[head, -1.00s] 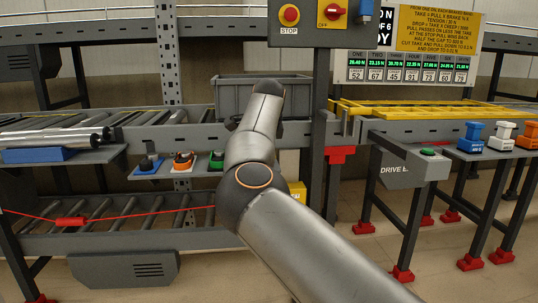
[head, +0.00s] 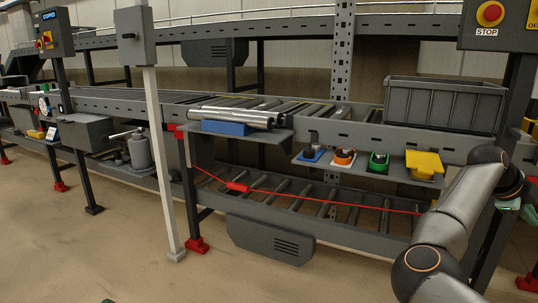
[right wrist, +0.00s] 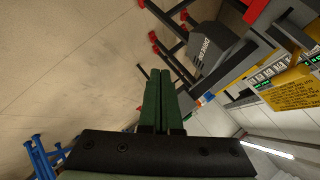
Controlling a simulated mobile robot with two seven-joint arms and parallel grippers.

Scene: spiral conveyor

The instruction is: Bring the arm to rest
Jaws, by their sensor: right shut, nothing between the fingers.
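My right arm comes up from the bottom right of the head view, bent at the elbow. Its gripper (head: 530,213) is at the right edge, partly cut off, in front of the dark post. In the right wrist view the two green fingers of my right gripper (right wrist: 158,76) lie side by side, shut, with nothing between them.
The conveyor frame (head: 380,136) runs across the head view. A grey bin (head: 445,105) stands on it near my right arm. A shelf below holds coloured items, including a yellow block (head: 424,163). A pale post (head: 160,170) stands left. The floor (head: 110,240) in front is clear.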

